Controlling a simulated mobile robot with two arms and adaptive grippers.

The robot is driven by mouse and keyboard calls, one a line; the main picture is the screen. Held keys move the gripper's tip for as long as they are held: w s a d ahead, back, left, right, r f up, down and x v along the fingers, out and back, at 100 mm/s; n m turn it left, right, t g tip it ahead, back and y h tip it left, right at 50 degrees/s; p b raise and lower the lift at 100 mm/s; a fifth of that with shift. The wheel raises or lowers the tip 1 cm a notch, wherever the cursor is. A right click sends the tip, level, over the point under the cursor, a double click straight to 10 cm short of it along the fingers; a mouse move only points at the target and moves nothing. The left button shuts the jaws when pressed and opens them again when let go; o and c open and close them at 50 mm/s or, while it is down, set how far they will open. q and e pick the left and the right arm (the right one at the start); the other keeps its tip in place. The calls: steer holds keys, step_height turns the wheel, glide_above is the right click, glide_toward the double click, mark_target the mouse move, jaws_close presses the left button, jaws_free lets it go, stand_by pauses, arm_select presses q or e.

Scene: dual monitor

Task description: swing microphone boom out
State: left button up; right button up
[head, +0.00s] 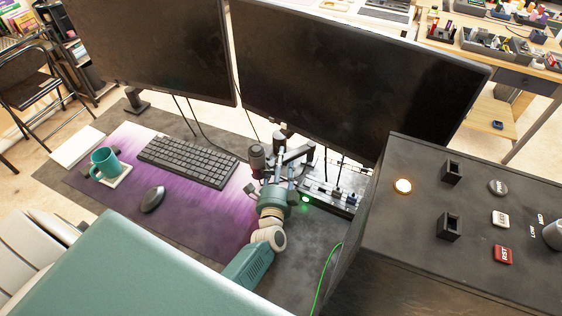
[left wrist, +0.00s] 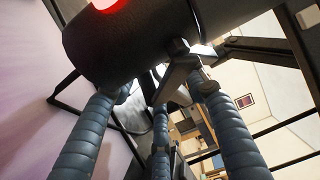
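The microphone (head: 257,157) is a dark upright cylinder at the right end of the desk mat. Its black boom (head: 296,156) runs to the right of it, below the right monitor. My left gripper (head: 277,181) is right at the microphone and boom, its fingers pointing towards the monitor. In the left wrist view the microphone (left wrist: 135,42) is large and dark with a red glow. The ribbed blue fingers (left wrist: 150,100) stand spread, with a microphone bracket (left wrist: 178,68) near their tips. I cannot tell whether they touch it. My right gripper is not in view.
Two monitors (head: 345,75) stand behind the boom. A keyboard (head: 188,161), mouse (head: 152,199) and teal mug (head: 105,162) are on the purple mat. A black box with a green light (head: 306,199) is close right of my gripper. A tall control console (head: 470,240) fills the right.

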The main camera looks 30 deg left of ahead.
arm_select(q)
steer(key=shift+v, duration=3.8)
